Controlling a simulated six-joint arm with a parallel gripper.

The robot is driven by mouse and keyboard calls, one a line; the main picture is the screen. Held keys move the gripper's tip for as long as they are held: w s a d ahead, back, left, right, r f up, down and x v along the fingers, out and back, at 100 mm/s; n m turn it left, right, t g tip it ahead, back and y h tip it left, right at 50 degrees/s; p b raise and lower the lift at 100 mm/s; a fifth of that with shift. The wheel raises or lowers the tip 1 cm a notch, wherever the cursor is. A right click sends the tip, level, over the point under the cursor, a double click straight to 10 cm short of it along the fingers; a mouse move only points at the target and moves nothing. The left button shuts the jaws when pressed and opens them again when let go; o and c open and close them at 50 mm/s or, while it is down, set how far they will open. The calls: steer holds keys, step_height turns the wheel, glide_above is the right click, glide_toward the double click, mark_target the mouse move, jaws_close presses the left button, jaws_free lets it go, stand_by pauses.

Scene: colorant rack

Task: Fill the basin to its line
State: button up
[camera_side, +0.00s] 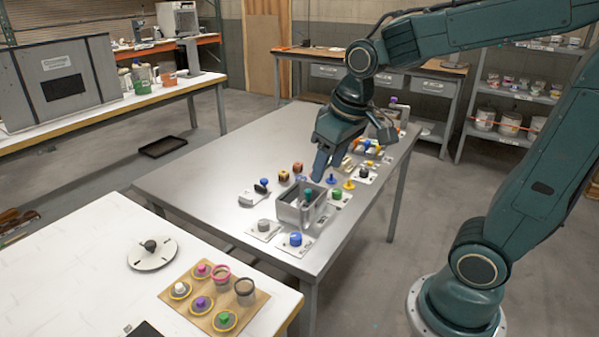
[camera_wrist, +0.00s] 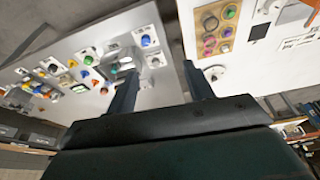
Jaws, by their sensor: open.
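A grey open-topped basin (camera_side: 292,213) stands near the front end of the grey metal table. A teal knob (camera_side: 308,195) shows at the basin; I cannot tell how it is attached. The basin's fill line and any liquid inside cannot be made out. My gripper (camera_side: 322,172) is above and just behind the basin, pointing down, apart from it. In the wrist view my gripper's two fingers (camera_wrist: 160,72) are spread with nothing between them.
Blue (camera_side: 295,239), grey (camera_side: 264,225) and green (camera_side: 337,193) knobs on plates surround the basin. Several small coloured pieces stand farther back. A white table (camera_side: 110,285) at front left holds a wooden board (camera_side: 180,299) with coloured pots. The grey table's left side (camera_side: 195,178) is clear.

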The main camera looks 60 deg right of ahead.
steer(key=w+d+f+g, duration=0.2)
steer(key=w+d+f, duration=0.1)
steer(key=w+f, duration=0.35)
steer(key=m+g, duration=0.1)
glide_above(296, 236)
step_height(296, 236, down, 8)
steer(key=shift+f, duration=0.15)
steer(key=shift+f, duration=6.85)
steer(key=c, duration=1)
